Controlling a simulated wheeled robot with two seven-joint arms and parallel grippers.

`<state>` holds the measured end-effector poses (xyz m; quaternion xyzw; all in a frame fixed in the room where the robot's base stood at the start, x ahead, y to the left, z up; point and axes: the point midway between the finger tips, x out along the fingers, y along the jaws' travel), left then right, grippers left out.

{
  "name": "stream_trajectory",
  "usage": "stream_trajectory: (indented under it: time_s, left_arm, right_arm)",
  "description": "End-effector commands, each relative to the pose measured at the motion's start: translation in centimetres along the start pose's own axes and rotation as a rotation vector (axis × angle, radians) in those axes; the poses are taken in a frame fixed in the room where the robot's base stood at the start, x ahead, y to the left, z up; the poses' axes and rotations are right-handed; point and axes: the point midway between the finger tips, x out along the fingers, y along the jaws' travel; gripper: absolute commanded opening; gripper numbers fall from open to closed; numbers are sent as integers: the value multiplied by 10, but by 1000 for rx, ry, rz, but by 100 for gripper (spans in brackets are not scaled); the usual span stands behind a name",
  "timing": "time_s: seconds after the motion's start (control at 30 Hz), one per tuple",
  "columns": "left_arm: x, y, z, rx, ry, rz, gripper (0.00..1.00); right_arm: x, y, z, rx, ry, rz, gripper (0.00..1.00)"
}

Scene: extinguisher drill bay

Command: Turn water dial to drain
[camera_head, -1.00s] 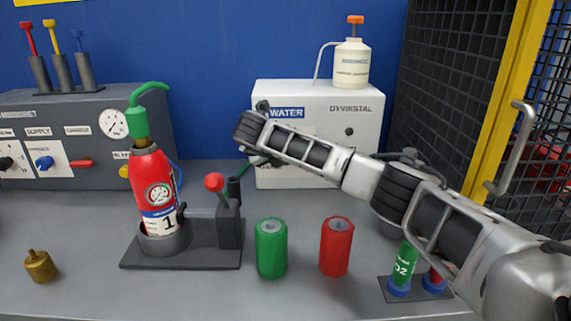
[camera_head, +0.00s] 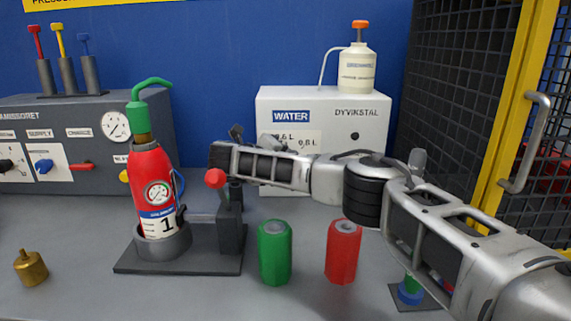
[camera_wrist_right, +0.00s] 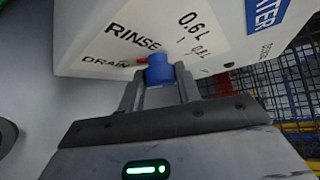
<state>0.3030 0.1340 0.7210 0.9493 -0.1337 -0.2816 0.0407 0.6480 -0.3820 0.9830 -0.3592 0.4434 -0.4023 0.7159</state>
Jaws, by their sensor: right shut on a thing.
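The white water box (camera_head: 375,150) stands at the back, its WATER label and litre marks showing. In the right wrist view its blue dial (camera_wrist_right: 159,68) sits between the two fingers of my right gripper (camera_wrist_right: 159,84), which is shut on it. A small red mark (camera_wrist_right: 141,61) beside the dial lies on the side of the DRAIN and RINSE labels, near the end of DRAIN; I cannot tell its exact setting. In the head view my right arm covers the dial. My left gripper is not in view.
A red extinguisher (camera_head: 151,170) stands in a dark holder with a red-knobbed lever (camera_head: 215,179). A green cylinder (camera_head: 275,252) and a red cylinder (camera_head: 342,252) stand below my right arm. A white bottle (camera_head: 357,68) stands on the box. A mesh cage (camera_head: 455,60) bounds the right.

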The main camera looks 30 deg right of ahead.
Motion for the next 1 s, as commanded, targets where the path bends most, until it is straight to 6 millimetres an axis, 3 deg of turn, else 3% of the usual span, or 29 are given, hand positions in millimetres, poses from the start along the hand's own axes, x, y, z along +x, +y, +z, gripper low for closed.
stream_trajectory:
  time_s: [0.37,0.4,0.47,0.5,0.83,1.0]
  left_arm:
    - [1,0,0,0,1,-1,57]
    - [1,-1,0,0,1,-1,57]
    - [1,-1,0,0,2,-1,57]
    - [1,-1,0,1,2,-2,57]
    - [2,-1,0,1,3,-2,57]
    - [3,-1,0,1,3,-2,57]
  right_arm:
    - [3,1,-4,-9,14,-6,11]
    - [3,1,-4,-9,14,-6,36]
    - [3,1,-4,-9,13,-6,53]
    - [3,1,-4,-8,12,-6,55]
    - [0,-3,0,-5,5,-5,55]
    - [-8,-26,8,-2,7,-7,55]
